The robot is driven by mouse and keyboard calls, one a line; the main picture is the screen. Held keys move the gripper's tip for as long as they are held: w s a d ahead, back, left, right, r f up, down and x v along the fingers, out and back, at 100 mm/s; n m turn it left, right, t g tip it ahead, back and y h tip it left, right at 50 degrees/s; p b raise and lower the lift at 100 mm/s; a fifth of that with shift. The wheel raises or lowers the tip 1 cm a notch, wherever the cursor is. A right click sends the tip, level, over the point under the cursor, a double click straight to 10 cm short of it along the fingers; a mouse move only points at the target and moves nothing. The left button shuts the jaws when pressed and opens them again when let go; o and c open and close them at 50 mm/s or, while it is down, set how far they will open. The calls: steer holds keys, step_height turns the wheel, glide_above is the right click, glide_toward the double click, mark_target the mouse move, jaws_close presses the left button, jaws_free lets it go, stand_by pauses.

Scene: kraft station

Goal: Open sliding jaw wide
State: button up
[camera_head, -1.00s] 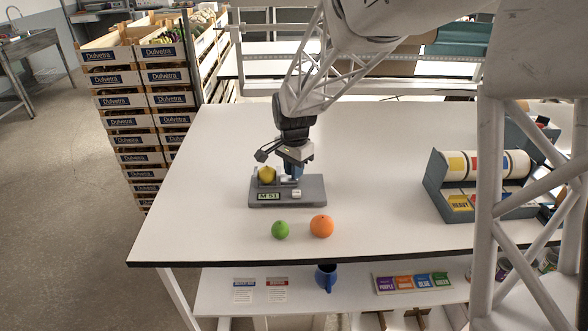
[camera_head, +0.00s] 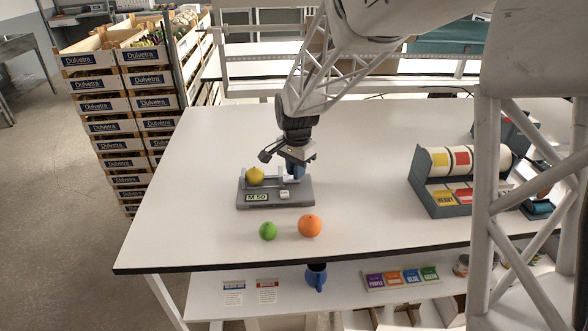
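The grey measuring device (camera_head: 250,203) lies flat on the white table, with a small display (camera_head: 257,197) at its front left. A yellow lemon (camera_head: 255,176) sits at its left end. My gripper (camera_head: 293,172) points down over the device's right part, at the sliding jaw, apart from the lemon by a visible gap. The gripper hides most of the sliding jaw. Its fingertips are too small and covered to tell whether they are closed on it.
A green lime (camera_head: 268,231) and an orange (camera_head: 310,226) lie in front of the device. A grey rack with label rolls (camera_head: 440,196) stands at the right. A blue mug (camera_head: 316,275) and colour cards (camera_head: 402,279) are on the lower shelf. The table's left side is clear.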

steer(key=o, duration=0.4)
steer(key=shift+r, duration=0.1)
steer(key=shift+r, duration=3.85)
steer(key=shift+s+d+r+n+t, duration=0.55)
steer(key=shift+s+d+n, duration=1.15)
steer(key=shift+s, duration=4.1)
steer(key=shift+s+d+r+n+t, duration=0.5)
steer(key=shift+s+d+n, duration=1.15)
steer(key=shift+s, duration=4.15)
steer(key=shift+s+d+r+n+t, duration=0.25)
steer(key=shift+s+d+r+n, duration=1.35)
steer(key=shift+s, duration=4.2)
